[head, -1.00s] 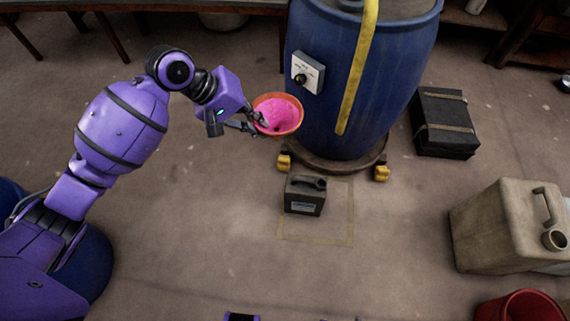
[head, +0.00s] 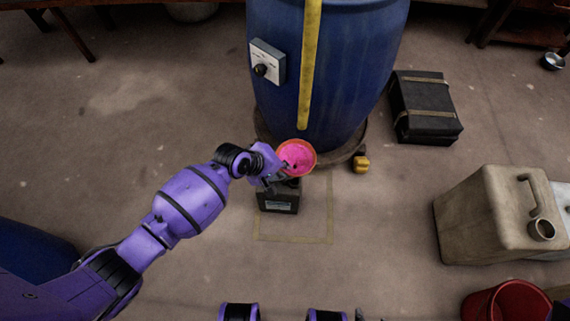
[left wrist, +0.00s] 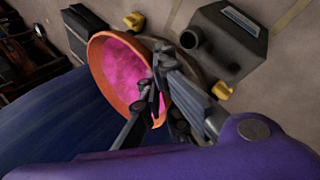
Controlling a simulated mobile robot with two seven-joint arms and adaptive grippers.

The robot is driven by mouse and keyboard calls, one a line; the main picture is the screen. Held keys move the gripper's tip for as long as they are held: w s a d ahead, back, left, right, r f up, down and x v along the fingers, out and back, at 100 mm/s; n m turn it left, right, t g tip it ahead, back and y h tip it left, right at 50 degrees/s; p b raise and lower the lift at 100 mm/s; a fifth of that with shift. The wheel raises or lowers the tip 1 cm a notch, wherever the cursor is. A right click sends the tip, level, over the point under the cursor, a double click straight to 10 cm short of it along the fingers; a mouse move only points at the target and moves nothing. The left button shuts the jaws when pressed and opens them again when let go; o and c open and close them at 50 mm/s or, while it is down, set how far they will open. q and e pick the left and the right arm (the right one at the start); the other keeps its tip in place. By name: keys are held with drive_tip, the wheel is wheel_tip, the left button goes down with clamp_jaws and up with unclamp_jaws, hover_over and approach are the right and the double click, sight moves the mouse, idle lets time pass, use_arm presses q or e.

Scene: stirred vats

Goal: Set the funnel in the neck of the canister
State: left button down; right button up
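An orange funnel with a bright pink inside (head: 297,157) is held at its rim by my left gripper (head: 283,168). The fingers close on the rim in the left wrist view (left wrist: 158,95). The small dark grey canister (head: 278,203) stands upright on the floor, its label facing front. In the head view the funnel and gripper are over its back part and cover its neck. In the left wrist view the canister (left wrist: 235,45) shows its open round neck beside the funnel, apart from it. The funnel's spout is hidden. Of my right gripper, at most small dark tips show at the bottom edge.
A blue vat (head: 330,80) on a wheeled base stands just behind the canister. A taped square (head: 318,238) marks the floor. A black case (head: 425,108), a beige jerrycan (head: 490,215) and a red bucket (head: 508,302) stand to the right.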

use_arm(q)
drive_tip(key=shift+f+b, duration=3.25)
drive_tip(key=shift+f, duration=1.4)
drive_tip(key=shift+s+p, duration=0.1)
drive_tip(key=shift+p, duration=0.25)
drive_tip(key=shift+d+f, duration=0.1)
drive_tip(key=shift+f, duration=0.4)
drive_tip(key=c, duration=1.9)
unclamp_jaws()
drive_tip(key=shift+o, duration=0.2)
